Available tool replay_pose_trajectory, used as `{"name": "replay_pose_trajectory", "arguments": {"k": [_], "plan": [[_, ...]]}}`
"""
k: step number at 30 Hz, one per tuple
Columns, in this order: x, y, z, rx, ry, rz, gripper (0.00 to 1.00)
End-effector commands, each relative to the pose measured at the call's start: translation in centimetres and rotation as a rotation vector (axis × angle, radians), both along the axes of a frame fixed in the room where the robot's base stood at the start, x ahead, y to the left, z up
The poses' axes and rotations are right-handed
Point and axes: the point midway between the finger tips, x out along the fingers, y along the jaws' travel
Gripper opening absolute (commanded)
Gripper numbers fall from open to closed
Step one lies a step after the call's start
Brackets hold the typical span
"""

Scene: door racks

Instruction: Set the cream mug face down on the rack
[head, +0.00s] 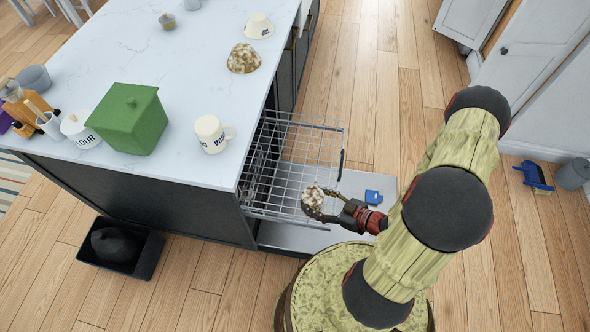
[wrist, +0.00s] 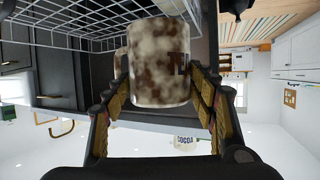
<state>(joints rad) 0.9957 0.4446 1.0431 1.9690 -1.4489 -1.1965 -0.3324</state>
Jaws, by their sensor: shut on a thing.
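My gripper (head: 322,204) is shut on a mottled cream-and-brown mug (head: 312,196), by the near right part of the wire rack (head: 300,150). In the wrist view, the mug (wrist: 160,62) is between the fingers, with dark lettering partly hidden by the right finger and a handle at left. That view is upside down and the lettering looks upright in it, so the mug seems inverted. I cannot tell whether it touches the rack. A plain cream mug (head: 209,132) with dark lettering stands on the counter; its lettering looks inverted.
The rack is pulled out above the open dishwasher door (head: 355,183), with a blue item (head: 373,196) on the door. The white counter (head: 190,75) holds a green box (head: 130,120), a mottled bowl (head: 243,58) and a cream bowl (head: 258,26). The rack looks empty.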

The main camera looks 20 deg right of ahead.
Motion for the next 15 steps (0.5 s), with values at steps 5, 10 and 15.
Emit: {"name": "replay_pose_trajectory", "arguments": {"k": [5, 10, 15], "plan": [[2.5, -1.0, -1.5, -0.005, -0.003, 0.007, 0.22], [6.0, -2.5, -3.3, -0.004, -0.003, 0.006, 0.22], [9.1, -3.7, -5.6, -0.001, 0.000, 0.004, 0.22]]}}
